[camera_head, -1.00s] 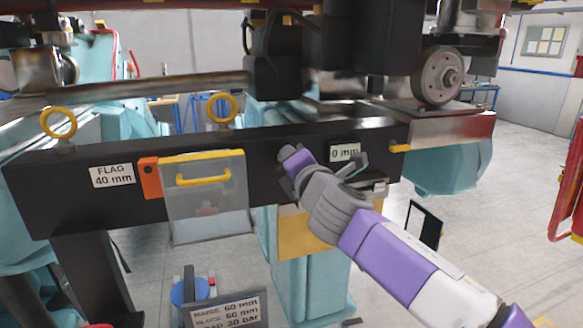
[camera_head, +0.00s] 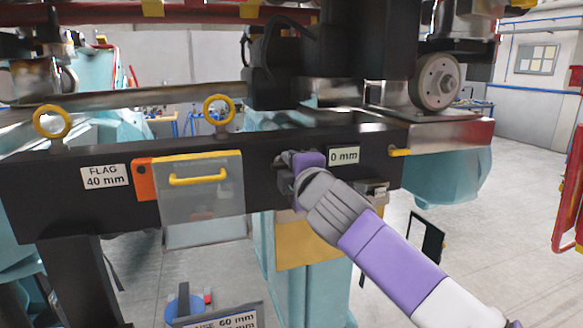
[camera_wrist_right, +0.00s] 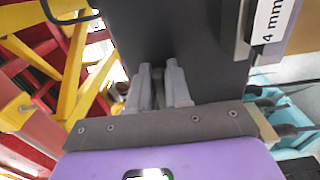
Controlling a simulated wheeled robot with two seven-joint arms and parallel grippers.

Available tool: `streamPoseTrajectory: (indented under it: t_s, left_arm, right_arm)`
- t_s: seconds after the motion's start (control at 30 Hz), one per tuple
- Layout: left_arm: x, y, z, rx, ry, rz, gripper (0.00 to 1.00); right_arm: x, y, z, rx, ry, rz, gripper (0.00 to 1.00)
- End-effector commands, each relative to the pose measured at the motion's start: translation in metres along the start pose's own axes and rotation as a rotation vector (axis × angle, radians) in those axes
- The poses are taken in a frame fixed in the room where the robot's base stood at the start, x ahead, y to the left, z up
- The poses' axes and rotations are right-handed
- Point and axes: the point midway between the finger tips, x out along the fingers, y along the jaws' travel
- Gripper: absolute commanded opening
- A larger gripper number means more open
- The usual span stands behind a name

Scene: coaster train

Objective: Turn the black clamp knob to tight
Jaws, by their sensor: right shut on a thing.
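My right gripper (camera_head: 284,162) is at the front face of the dark beam (camera_head: 262,146), just left of the 0 mm label (camera_head: 344,156). Its fingers are closed in on the black clamp knob, which is mostly hidden by them and hard to tell from the dark beam. In the right wrist view, the two grey fingers (camera_wrist_right: 159,78) point at the dark face with a narrow gap between them. I cannot read the knob's turn angle. My left gripper is not in view.
Left of the gripper, a clear guard with a yellow handle (camera_head: 198,179) and an orange block (camera_head: 145,179) sit on the beam. Yellow rings (camera_head: 219,109) stand on top. A yellow peg (camera_head: 400,152) juts out at right. The floor at right is open.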

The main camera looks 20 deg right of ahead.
Motion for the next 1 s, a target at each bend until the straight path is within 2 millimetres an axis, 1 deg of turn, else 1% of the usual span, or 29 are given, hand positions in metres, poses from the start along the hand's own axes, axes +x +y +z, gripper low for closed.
streamPoseTrajectory:
  t_s: [0.03, 0.37, 0.4, 0.47, 0.5, 0.83, 0.93, 1.0]
  left_arm:
    - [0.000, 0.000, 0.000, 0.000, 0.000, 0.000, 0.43]
    - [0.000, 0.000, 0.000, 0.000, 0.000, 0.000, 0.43]
    - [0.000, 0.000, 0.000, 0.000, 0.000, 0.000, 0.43]
    - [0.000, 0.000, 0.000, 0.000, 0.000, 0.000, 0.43]
    - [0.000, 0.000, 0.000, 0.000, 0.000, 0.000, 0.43]
    - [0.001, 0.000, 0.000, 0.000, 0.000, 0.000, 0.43]
    - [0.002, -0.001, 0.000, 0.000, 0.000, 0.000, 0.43]
    - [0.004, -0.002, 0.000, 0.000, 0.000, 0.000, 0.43]
  right_arm:
    - [0.000, 0.003, 0.000, 0.004, 0.001, 0.006, 0.00]
    - [-0.001, 0.003, 0.000, 0.005, 0.002, 0.007, 0.00]
    - [-0.001, 0.003, 0.000, 0.005, 0.001, 0.007, 0.23]
    - [-0.001, 0.003, 0.000, 0.005, 0.001, 0.006, 0.32]
    - [-0.001, 0.002, 0.000, 0.004, 0.001, 0.006, 0.38]
    - [-0.003, 0.001, 0.000, 0.003, 0.001, 0.003, 0.38]
    - [-0.013, 0.002, 0.000, 0.003, 0.001, 0.005, 0.38]
    - [-0.024, 0.001, 0.000, 0.003, 0.001, 0.005, 0.38]
